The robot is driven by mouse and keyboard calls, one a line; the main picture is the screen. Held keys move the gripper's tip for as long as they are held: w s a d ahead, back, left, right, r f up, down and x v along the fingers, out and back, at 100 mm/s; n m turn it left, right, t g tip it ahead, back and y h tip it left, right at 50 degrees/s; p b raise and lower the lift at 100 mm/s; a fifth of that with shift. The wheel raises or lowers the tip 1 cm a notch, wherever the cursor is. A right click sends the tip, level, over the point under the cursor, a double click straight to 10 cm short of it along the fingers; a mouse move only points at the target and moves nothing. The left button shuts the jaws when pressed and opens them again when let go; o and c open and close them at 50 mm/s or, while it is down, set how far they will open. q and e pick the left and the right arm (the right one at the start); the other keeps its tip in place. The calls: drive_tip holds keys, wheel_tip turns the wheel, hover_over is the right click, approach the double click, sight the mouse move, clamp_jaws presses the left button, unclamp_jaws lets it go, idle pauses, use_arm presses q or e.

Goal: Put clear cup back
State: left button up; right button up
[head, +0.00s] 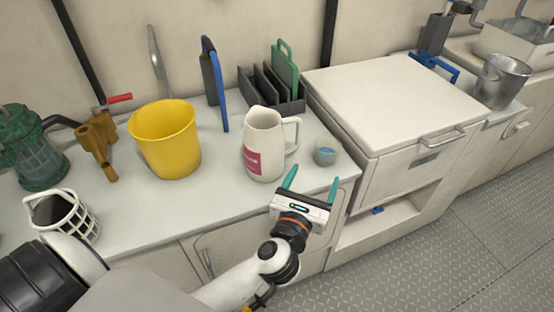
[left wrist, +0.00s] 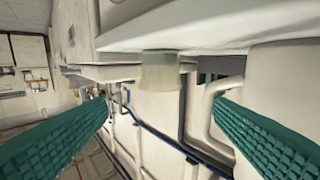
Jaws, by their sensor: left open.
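The small clear cup (head: 325,152) stands upright on the white counter near its front edge, right of the white pitcher. Something blue shows inside or through it in the head view. My left gripper (head: 313,181) is open and empty, with teal fingers, just in front of the cup and apart from it. In the left wrist view the picture is upside down. There the cup (left wrist: 160,72) shows between and beyond the two spread fingers (left wrist: 162,106). My right gripper is not in view.
A white pitcher (head: 263,146) stands close left of the cup. A yellow bucket (head: 166,140) is farther left. A dark rack (head: 270,92) is behind. A raised white chest (head: 390,95) walls off the right.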

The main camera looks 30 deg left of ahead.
use_arm(q)
drive_tip(key=s+d+r+m+t+h, duration=0.25)
drive_tip(key=d+m+h, duration=0.35)
drive_tip(key=m, duration=0.8)
drive_tip(key=s+d+f+m+g+h, duration=0.2)
drive_tip(key=f+m+g+h, duration=0.15)
drive_tip(key=f+m, duration=0.35)
drive_tip(key=s+d+f+m+g+h, duration=0.15)
drive_tip(key=f+m+g, duration=0.3)
drive_tip(key=m, duration=0.55)
drive_tip(key=s+a+f+m+g+y, duration=0.4)
drive_tip(key=s+a+f, duration=0.3)
drive_tip(key=f, duration=0.2)
drive_tip(key=s+a+f+m+g+y, duration=0.4)
drive_tip(key=s+a+f+g, duration=0.1)
drive_tip(key=f, duration=0.4)
drive_tip(key=shift+s+a+f+y, duration=0.3)
drive_tip(key=shift+s+a, duration=0.6)
drive_tip(key=shift+a, duration=0.15)
